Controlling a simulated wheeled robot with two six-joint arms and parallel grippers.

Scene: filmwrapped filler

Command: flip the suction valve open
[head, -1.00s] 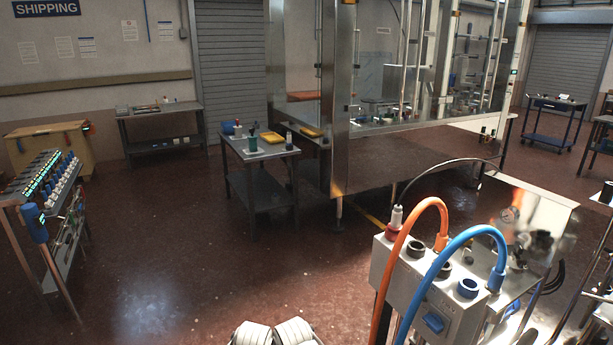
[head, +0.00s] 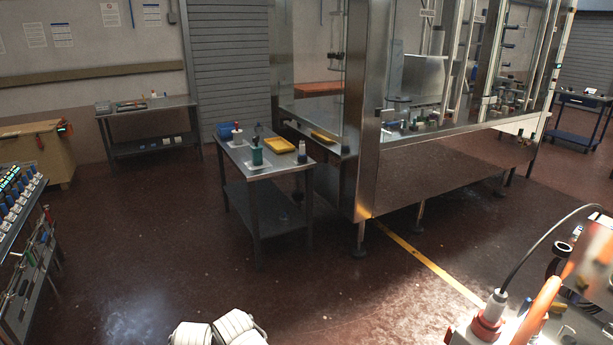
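I cannot pick out the suction valve in this view. A metal unit with an orange hose (head: 541,305) and a red-and-white plug (head: 491,316) is at the bottom right, cut off by the picture's edges. A large glass-and-steel machine enclosure (head: 361,120) stands in the upper middle and right, with small fittings inside that are too small to tell apart. Neither of my grippers is in view.
A small steel table (head: 262,172) with a yellow tray (head: 279,145) and bottles stands left of the enclosure. A rack (head: 22,262) is at the left edge. A bench (head: 146,108) stands at the back wall. The dark red floor (head: 150,240) between them is clear.

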